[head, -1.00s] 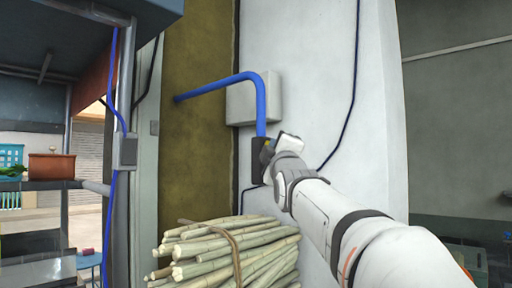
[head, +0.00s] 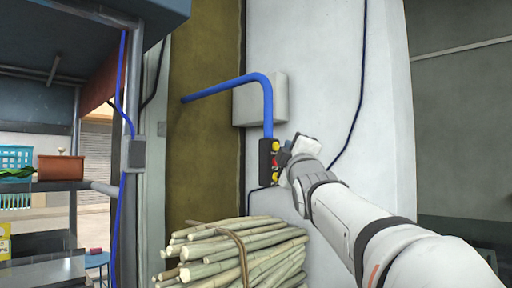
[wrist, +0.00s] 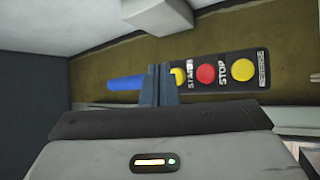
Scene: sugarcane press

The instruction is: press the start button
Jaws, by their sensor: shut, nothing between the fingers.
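My gripper (head: 283,157) is at the right side of the box in the head view. In the wrist view its shut fingers (wrist: 159,70) overlap the START-end yellow button and partly hide it. I cannot tell whether the fingertips touch the box.
The blue pipe (head: 267,105) runs up past a grey wall box (head: 277,98). A shelf with a brown pot (head: 60,168) is at the left. The white wall (head: 320,60) around the box is mostly clear.

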